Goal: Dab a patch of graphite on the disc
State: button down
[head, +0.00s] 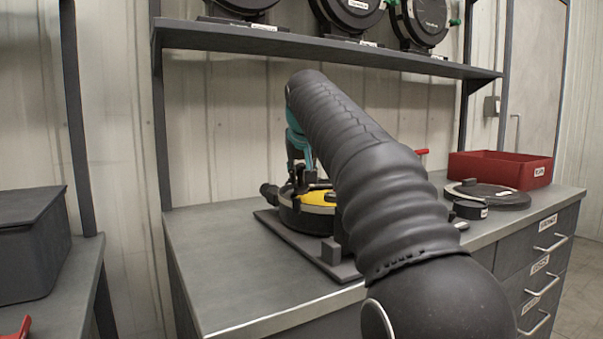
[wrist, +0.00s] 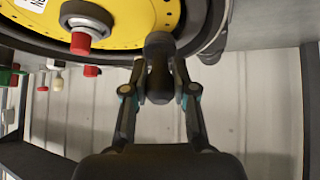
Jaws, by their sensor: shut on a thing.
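The yellow disc (wrist: 115,28) has small holes around its rim, a white label and a red-tipped hub in the wrist view. It sits in a dark round housing; its yellow face (head: 318,197) also shows in the head view, partly behind my arm. My gripper (wrist: 160,80) is shut on a dark dabber (wrist: 159,52) with a rounded end. That end overlaps the disc's edge in the wrist view; I cannot tell whether it touches. No graphite patch can be made out. My arm hides much of the gripper in the head view.
The meter stands on a base plate (head: 291,243) on the grey bench (head: 215,258). A red bin (head: 500,169), a dark disc (head: 489,196) and a small dark tin (head: 469,209) are at right. A shelf (head: 300,45) with round units hangs above. The bench's left is clear.

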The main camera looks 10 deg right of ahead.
jog(key=shift+f+b, duration=0.5)
jog(key=shift+f, duration=0.2)
dwell(0.3)
jog(key=shift+w+d+r+p, duration=0.1)
jog(key=shift+w+d+p, duration=0.35)
jog(key=shift+d+p, duration=0.25)
jog(key=shift+w+d, duration=0.5)
jog(key=shift+d, duration=0.15)
jog(key=shift+w+d, duration=0.6)
jog(key=shift+d, duration=0.25)
jog(key=shift+w+d, duration=0.6)
jog(key=shift+d, duration=0.3)
jog(key=shift+w+d, duration=0.6)
jog(key=shift+d, duration=0.25)
jog(key=shift+a, duration=0.1)
jog(key=shift+s+a+f+b, duration=0.1)
jog(key=shift+s+a+b, duration=0.25)
jog(key=shift+s+a, duration=0.4)
jog(key=shift+s+a+f+b, duration=0.1)
jog(key=shift+s+a+b, duration=0.35)
jog(key=shift+a, duration=0.5)
jog(key=shift+s+a+r, duration=0.1)
jog(key=shift+s+a, duration=0.7)
jog(key=shift+a, duration=0.3)
jog(key=shift+s+a+r, duration=0.1)
jog(key=shift+s+a, duration=0.7)
jog(key=shift+a, duration=0.3)
jog(key=shift+f, duration=0.1)
